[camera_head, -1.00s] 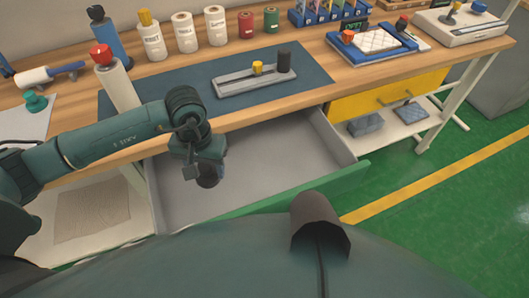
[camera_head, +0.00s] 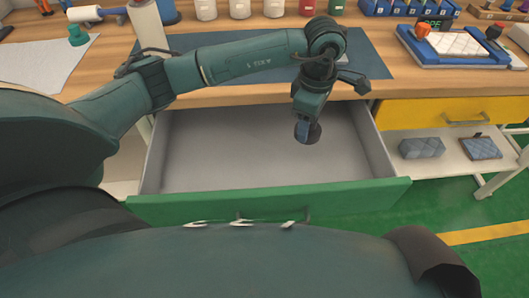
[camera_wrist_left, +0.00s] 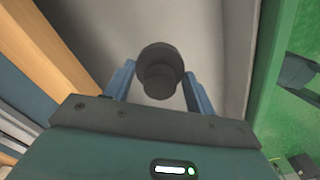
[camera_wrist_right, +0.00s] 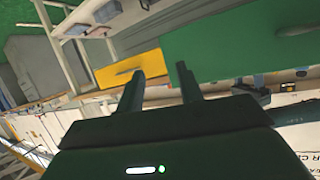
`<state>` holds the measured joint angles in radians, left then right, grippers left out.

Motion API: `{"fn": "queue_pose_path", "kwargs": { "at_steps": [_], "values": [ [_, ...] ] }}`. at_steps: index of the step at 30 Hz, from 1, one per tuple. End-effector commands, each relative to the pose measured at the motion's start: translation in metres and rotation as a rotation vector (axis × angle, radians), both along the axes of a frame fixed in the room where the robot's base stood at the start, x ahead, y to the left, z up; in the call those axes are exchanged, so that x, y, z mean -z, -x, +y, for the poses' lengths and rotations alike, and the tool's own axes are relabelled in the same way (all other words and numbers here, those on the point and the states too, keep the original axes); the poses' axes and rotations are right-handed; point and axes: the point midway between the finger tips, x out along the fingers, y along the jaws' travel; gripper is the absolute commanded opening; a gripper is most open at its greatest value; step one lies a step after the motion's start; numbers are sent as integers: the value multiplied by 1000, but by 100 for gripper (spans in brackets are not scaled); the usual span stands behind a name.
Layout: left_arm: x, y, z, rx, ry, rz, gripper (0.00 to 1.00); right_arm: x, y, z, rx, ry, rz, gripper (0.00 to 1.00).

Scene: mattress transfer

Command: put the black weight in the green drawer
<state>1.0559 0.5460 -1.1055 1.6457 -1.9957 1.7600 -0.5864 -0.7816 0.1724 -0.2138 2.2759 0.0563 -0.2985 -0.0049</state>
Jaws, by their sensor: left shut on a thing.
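The black weight (camera_head: 307,133) is a dark round knobbed piece held by my left gripper (camera_head: 308,122). In the left wrist view the weight (camera_wrist_left: 160,68) sits between the two blue fingers, which are shut on it. The green drawer (camera_head: 270,205) is pulled open, with an empty-looking grey inside. The weight hangs over the drawer's right half in the head view; its exact height above the floor I cannot tell. My right gripper (camera_wrist_right: 160,72) shows only in its own wrist view, with its fingers apart and nothing between them.
The wooden bench (camera_head: 230,98) with a dark blue mat (camera_head: 370,62) lies behind the drawer. A closed yellow drawer (camera_head: 430,112) and a shelf with grey blocks (camera_head: 422,147) are at right. A blue-framed tray (camera_head: 455,45) stands on the bench.

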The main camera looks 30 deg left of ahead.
Motion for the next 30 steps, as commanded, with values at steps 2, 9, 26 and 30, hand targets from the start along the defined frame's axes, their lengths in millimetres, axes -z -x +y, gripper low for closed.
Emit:
{"fn": "queue_pose_path", "kwargs": {
  "at_steps": [2, 9, 26, 30],
  "values": [
    [8, -9, -8, -186, 1, -4, 17, 12, 1, -1, 3, -11, -22, 36],
    [3, -22, -23, -616, -1, 0, 17, 13, 3, -2, 9, -38, -73, 36],
    [59, -25, -28, -762, -4, 2, 17, 8, 5, -4, 14, -43, -103, 36],
    [69, -25, -28, -761, -4, 3, 17, 8, 5, -4, 15, -43, -107, 36]
  ]
}}
